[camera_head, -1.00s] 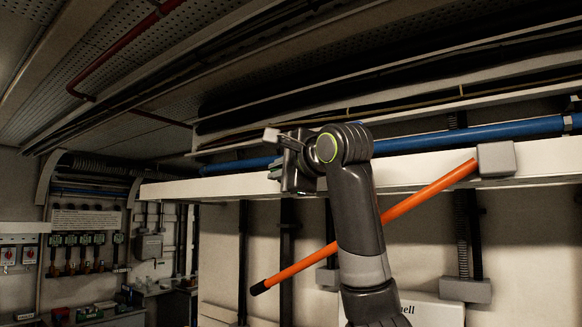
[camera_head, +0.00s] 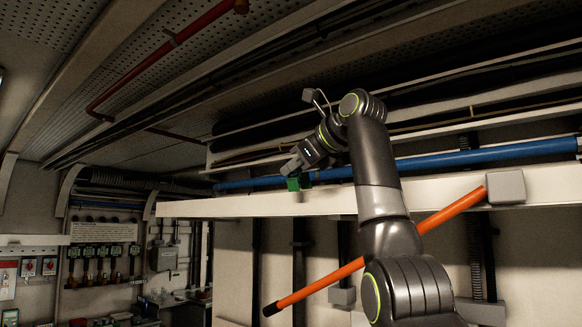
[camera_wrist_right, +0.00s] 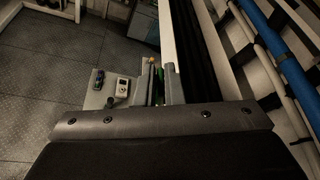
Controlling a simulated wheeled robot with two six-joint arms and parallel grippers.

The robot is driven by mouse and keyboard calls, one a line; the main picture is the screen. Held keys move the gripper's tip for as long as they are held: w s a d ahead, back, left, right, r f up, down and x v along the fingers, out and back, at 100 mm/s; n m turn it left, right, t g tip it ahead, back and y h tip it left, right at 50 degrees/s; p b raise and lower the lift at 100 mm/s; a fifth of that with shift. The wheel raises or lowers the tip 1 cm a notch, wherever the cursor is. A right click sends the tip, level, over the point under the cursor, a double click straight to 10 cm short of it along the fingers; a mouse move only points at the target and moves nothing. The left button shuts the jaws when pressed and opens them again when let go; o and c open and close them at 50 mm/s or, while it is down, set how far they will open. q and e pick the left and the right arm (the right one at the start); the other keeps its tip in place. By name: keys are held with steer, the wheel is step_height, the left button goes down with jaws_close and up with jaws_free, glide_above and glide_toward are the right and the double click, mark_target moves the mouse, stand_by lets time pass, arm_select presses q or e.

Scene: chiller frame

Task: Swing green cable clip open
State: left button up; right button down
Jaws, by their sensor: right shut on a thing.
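The green cable clip (camera_head: 299,183) shows as a small green block at the top edge of the long white beam, in front of the blue pipe. My right gripper (camera_head: 289,170) reaches it from above and is shut on it. In the right wrist view, a dark green sliver of the clip (camera_wrist_right: 158,96) shows between the fingers of my right gripper (camera_wrist_right: 160,84). The fingers and wrist housing hide most of the clip, so how far open it stands cannot be told. My left gripper is not in view.
The white beam (camera_head: 240,206) runs across below the blue pipe (camera_head: 480,156). An orange rod (camera_head: 340,274) slants below it, passing behind my right arm. A grey block (camera_head: 506,187) sits on the beam at right. Dark ducts and a red pipe (camera_head: 150,63) run overhead.

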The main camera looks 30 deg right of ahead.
steer(key=shift+w+d+r+m+g+y+p, duration=0.15)
steer(key=shift+d+r+m+g+y+p, duration=0.2)
steer(key=shift+d+r+m+p, duration=0.3)
steer(key=shift+a+r, duration=0.1)
steer(key=c, duration=1.7)
jaws_free()
steer(key=shift+o, duration=0.4)
steer(key=shift+w, duration=0.1)
